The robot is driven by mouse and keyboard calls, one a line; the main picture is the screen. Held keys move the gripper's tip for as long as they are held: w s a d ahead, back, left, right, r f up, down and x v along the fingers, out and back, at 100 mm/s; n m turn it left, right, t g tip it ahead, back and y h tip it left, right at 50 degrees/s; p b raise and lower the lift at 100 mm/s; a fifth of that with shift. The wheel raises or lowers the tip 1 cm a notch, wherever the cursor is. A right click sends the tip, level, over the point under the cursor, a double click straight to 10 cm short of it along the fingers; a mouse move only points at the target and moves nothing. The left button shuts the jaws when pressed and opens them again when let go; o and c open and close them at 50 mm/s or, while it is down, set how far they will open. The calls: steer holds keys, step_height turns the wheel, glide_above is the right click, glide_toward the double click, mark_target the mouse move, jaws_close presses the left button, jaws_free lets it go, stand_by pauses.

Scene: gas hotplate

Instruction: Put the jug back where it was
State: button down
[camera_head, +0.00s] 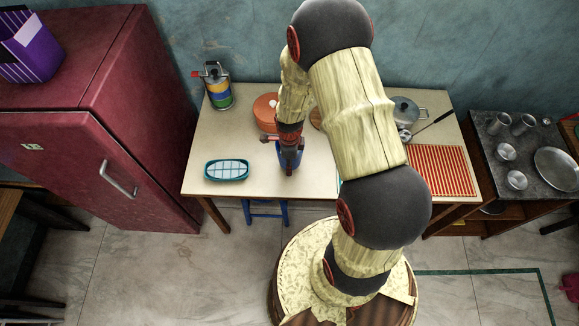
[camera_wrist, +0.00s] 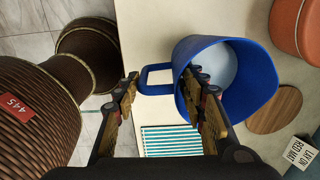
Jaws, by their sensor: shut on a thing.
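A blue jug (camera_head: 289,158) is at the front middle of the table, under my gripper (camera_head: 289,138). In the wrist view the jug (camera_wrist: 262,92) shows its wide mouth and pale inside, with its handle (camera_wrist: 146,80) towards the left. My gripper (camera_wrist: 162,74) is shut on the jug, with one finger on the outer side of the handle and the other at the jug's mouth. I cannot tell whether the jug's base touches the table. The table (camera_head: 215,135) has a pale top.
A teal tray (camera_head: 227,169) lies left of the jug. An orange pot (camera_head: 265,110) and a wooden disc (camera_wrist: 275,110) are behind it. A red striped mat (camera_head: 440,172) and a grey pot (camera_head: 404,110) are right. A card with print (camera_wrist: 299,152) shows.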

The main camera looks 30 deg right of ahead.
steer(key=shift+w+d+f, duration=0.1)
steer(key=shift+f, duration=1.5)
steer(key=shift+f, duration=0.15)
steer(key=c, duration=1.1)
jaws_free()
steer(key=shift+o, duration=0.2)
